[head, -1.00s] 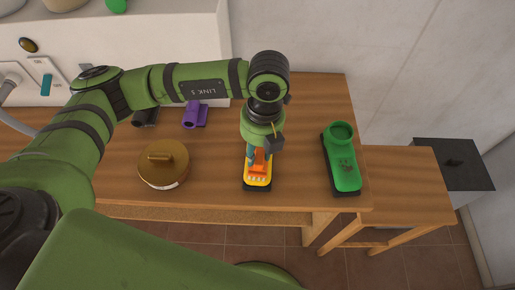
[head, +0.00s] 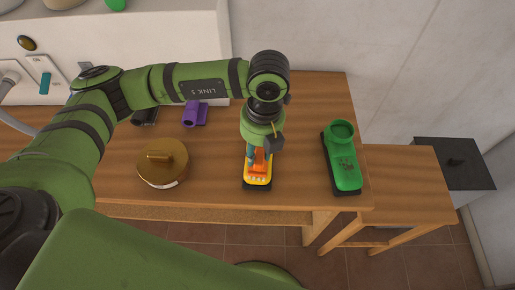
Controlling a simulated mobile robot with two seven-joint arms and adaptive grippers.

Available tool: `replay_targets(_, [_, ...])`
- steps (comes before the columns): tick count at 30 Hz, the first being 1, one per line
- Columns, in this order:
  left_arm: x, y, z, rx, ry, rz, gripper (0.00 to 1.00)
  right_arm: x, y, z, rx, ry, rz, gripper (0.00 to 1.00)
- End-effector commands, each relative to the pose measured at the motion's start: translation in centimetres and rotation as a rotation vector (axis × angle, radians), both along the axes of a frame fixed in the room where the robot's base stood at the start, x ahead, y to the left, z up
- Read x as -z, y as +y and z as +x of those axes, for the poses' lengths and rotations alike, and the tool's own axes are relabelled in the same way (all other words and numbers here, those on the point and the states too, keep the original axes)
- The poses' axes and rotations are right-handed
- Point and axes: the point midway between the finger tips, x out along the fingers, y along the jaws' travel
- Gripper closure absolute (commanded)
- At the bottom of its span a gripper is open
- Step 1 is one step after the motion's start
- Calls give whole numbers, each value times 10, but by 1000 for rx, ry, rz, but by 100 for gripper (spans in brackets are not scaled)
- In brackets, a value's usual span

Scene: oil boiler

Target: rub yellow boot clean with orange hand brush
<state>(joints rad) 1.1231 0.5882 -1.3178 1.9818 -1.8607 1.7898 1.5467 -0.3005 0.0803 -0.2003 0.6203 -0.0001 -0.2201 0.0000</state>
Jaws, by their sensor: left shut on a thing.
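The yellow boot (head: 258,185) with a dark sole stands on the wooden table, its toe toward the front edge. The orange hand brush (head: 260,161) is over the boot, its pale bristles at the boot's upper side; I cannot tell how firmly they touch. My left gripper (head: 257,153) points down over the boot and is shut on the orange hand brush. The gripper and wrist hide the rear of the boot and much of the brush. My right gripper is not in view.
A green boot (head: 345,170) with dark smudges stands right of the yellow boot. A round brass-coloured tin (head: 163,163) sits to the left. Purple (head: 194,114) and black (head: 146,116) objects lie behind. A lower wooden stand (head: 405,180) adjoins the table at right.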

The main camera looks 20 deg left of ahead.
Motion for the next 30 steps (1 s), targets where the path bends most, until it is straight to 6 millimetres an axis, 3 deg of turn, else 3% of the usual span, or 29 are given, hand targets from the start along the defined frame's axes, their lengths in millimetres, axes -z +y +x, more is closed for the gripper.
replay_targets(30, [7, 0, 0, 0, 0, 0, 94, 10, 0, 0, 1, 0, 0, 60])
